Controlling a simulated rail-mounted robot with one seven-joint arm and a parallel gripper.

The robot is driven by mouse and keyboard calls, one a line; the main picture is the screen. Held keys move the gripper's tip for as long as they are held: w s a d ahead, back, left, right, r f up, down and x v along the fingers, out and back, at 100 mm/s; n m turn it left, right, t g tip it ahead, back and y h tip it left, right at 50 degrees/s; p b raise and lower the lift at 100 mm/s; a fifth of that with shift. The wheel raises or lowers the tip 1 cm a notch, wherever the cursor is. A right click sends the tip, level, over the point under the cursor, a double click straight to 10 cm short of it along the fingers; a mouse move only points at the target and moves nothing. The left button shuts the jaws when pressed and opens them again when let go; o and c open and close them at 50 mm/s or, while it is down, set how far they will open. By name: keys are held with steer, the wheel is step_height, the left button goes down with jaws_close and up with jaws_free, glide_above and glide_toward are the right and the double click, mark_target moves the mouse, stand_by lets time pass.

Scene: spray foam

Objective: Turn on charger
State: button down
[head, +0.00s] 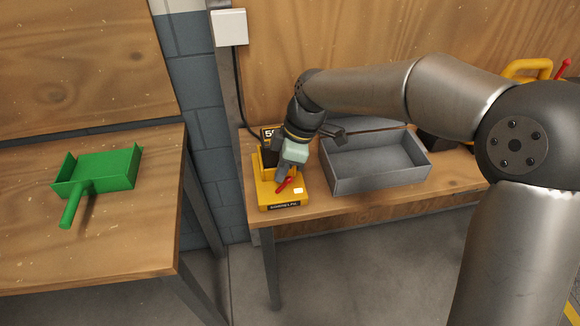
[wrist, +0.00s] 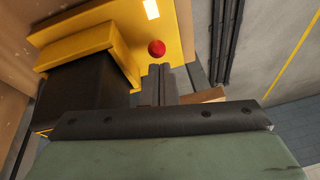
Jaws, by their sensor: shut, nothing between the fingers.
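The yellow charger (head: 279,202) stands on the right workbench near its left end, with a black-and-yellow battery on it. In the wrist view the charger (wrist: 178,30) fills the top, with a small lit white panel. Its red lever (head: 284,185) leans to the right in the head view. In the wrist view the lever's red knob (wrist: 157,48) lies just beyond my fingertips. My gripper (head: 281,177) is shut and empty, pointing down at the lever. Whether the fingers touch the knob, I cannot tell. The battery (wrist: 84,90) is left of my fingers in the wrist view.
A grey open bin (head: 377,179) stands right of the charger. A white wall box (head: 229,27) with a cable is above. A green dustpan-like scoop (head: 99,172) lies on the left bench. A gap separates the two benches.

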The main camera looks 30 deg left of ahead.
steer(key=shift+s+a+f, duration=0.3)
steer(key=shift+s+a, duration=0.1)
steer(key=shift+a, duration=0.1)
steer(key=shift+a+r, duration=0.15)
steer(key=shift+r, duration=0.05)
steer(key=a+r+p, duration=0.1)
steer(key=s+a+r+p, duration=0.1)
steer(key=a+r, duration=0.1)
steer(key=shift+s, duration=0.2)
steer(key=d+b+v, duration=0.1)
steer(key=v, duration=0.8)
steer(key=shift+w+f, duration=0.15)
steer(key=shift+w, duration=0.15)
